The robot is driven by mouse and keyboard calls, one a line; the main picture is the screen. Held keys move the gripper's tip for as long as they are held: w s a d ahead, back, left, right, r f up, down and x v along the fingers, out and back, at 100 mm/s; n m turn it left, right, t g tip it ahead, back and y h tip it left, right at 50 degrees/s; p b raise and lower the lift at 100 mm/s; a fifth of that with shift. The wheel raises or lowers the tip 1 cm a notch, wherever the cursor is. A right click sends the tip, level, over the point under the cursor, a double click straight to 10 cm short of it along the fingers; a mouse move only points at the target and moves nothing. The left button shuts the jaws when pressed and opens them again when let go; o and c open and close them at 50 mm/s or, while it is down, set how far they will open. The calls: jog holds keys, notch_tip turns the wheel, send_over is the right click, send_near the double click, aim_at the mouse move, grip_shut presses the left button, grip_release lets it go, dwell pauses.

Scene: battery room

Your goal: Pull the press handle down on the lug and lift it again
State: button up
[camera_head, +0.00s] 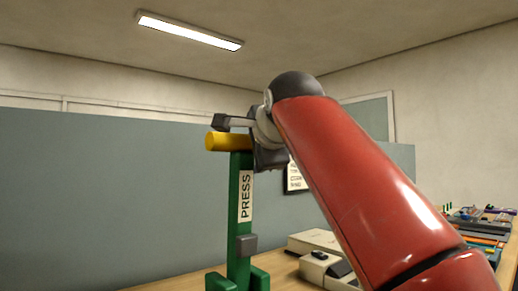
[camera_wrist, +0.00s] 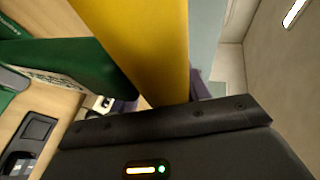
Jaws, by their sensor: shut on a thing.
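The green press (camera_head: 240,215), marked PRESS, stands upright on the table left of my arm in the head view. A yellow bar, the press handle (camera_head: 226,142), lies level at its top, and it fills the upper middle of the wrist view (camera_wrist: 145,40). My gripper (camera_head: 256,148) is at the right part of this handle, partly hidden by my own wrist. In the wrist view the handle runs down between the jaws, and my gripper is shut on it. A grey block (camera_head: 246,244) sits low on the press column. I cannot make out the lug.
The wooden table (camera_head: 180,284) carries a pale box (camera_head: 314,240) and a light device with dark parts (camera_head: 325,268) right of the press. Several coloured items lie at the far right. A grey-blue partition (camera_head: 90,200) stands behind.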

jog(key=shift+o, duration=1.1)
jog(key=shift+w+a+f, duration=0.2)
jog(key=shift+a+f, duration=0.05)
jog(key=shift+f, duration=0.15)
jog(key=shift+o, duration=0.2)
jog(key=shift+r, duration=0.15)
jog(key=shift+s+d+r, duration=0.15)
jog(key=shift+s+r, duration=0.05)
jog(key=v, duration=0.7)
jog(key=shift+s, duration=0.3)
